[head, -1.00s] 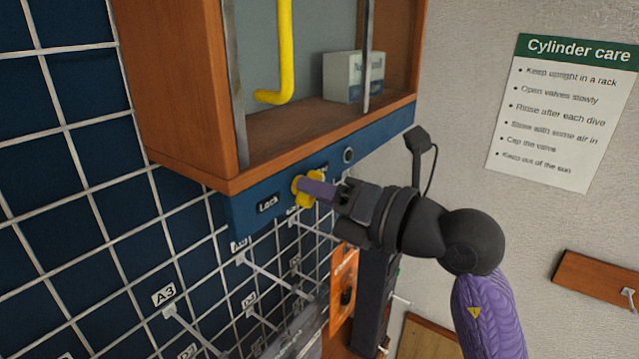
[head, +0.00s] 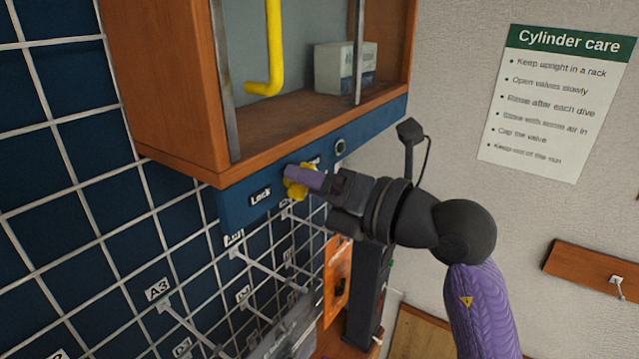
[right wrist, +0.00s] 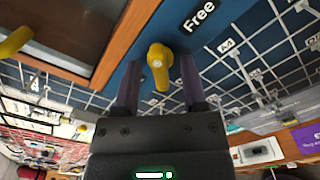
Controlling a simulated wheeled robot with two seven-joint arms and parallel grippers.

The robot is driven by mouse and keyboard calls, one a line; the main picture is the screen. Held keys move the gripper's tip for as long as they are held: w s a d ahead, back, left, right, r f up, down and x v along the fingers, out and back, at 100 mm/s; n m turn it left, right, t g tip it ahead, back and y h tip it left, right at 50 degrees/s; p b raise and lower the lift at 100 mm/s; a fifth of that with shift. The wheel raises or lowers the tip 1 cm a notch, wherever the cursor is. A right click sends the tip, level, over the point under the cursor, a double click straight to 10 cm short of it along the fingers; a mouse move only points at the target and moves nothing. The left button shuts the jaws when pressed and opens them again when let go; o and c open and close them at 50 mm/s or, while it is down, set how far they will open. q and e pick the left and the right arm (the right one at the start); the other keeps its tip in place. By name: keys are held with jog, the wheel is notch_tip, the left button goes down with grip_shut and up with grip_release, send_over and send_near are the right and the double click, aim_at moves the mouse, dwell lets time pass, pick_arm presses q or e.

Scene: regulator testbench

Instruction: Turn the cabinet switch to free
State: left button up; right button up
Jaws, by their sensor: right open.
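The yellow cabinet switch (head: 292,188) sits on the blue strip (head: 240,203) under the wooden cabinet. In the right wrist view, the yellow switch (right wrist: 159,62) shows between the tips of my open right gripper (right wrist: 159,80), with gaps visible at both sides. The Free label (right wrist: 197,16) is above and right of it there. My left gripper is not in view.
The wooden cabinet (head: 165,90) overhangs the strip, with a yellow pipe (head: 275,50) and a white box (head: 335,68) inside. A wire grid (head: 60,130) with hooks lies below and left. An orange package (head: 336,280) hangs under the gripper.

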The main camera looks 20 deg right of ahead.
jog(key=b+v, duration=0.4)
jog(key=v, duration=0.6)
